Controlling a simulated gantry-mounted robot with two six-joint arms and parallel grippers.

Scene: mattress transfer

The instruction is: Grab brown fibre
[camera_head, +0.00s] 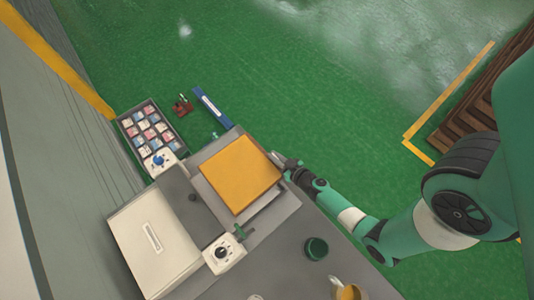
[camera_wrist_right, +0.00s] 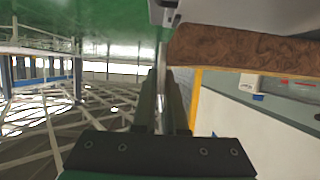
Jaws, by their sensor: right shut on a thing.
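The brown fibre (camera_head: 240,174) is a flat, square orange-brown slab lying on a grey plate on the machine in the head view. In the right wrist view, the brown fibre (camera_wrist_right: 240,47) shows as a thick, rough brown edge at upper right. My right gripper (camera_head: 286,164) reaches in from the right to the slab's right corner. In the wrist view, the fingers of my right gripper (camera_wrist_right: 163,72) are close together beside the slab's end, shut on it; the exact contact is hard to see. My left gripper is out of view.
A tray of small pieces (camera_head: 145,130) lies behind, near a blue bar (camera_head: 212,107). A dark green cup (camera_head: 316,248) stands in front. Green floor is open behind.

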